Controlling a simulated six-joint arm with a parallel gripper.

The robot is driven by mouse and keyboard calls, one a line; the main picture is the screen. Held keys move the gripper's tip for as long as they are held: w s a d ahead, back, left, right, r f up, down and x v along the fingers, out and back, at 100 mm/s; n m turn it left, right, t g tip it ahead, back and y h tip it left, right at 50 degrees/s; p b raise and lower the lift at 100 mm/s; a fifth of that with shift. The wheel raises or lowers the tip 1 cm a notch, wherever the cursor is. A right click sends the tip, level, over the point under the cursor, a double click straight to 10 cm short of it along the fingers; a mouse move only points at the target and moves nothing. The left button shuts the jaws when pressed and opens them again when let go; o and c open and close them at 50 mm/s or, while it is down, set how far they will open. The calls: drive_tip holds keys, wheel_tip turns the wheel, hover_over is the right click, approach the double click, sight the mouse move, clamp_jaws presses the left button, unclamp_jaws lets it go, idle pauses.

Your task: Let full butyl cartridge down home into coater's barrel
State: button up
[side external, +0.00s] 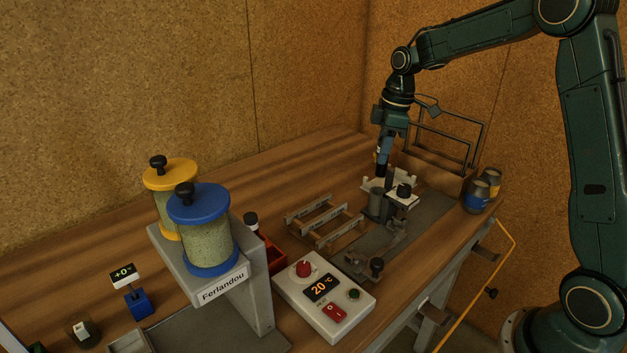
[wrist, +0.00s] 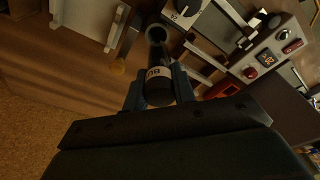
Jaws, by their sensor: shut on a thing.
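My gripper (side external: 383,158) is above the coater at the far end of the bench, its fingers pointing down. It is shut on the dark butyl cartridge (side external: 381,170), which looks about upright. In the wrist view the cartridge (wrist: 159,93) sits between the fingers (wrist: 158,90), with a pale, partly readable label band. The coater (side external: 402,201) stands on a grey plate, its grey barrel (side external: 376,203) just below the cartridge. A dark round opening (wrist: 157,34) shows beyond the cartridge in the wrist view. I cannot tell whether the cartridge's lower end is inside the barrel.
A control box (side external: 324,299) reading 20 °C and a slatted rack (side external: 325,220) lie nearer on the bench. Two cans (side external: 477,197) stand at its right edge. A wire frame (side external: 470,135) rises behind the coater. A stand (side external: 250,285) carries blue-capped and yellow-capped canisters.

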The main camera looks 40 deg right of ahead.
sight(378, 174)
drive_tip(key=shift+f, duration=2.4)
drive_tip(key=shift+f, duration=0.6)
drive_tip(key=o, duration=1)
drive_tip(key=shift+r, duration=0.75)
drive_tip(key=r, duration=0.7)
drive_tip(key=s+d+r, duration=0.1)
drive_tip(key=r, duration=0.2)
drive_tip(key=shift+d+r, duration=0.1)
drive_tip(key=shift+r, duration=0.25)
drive_tip(key=shift+s+r, duration=0.1)
drive_tip(key=shift+r, duration=0.4)
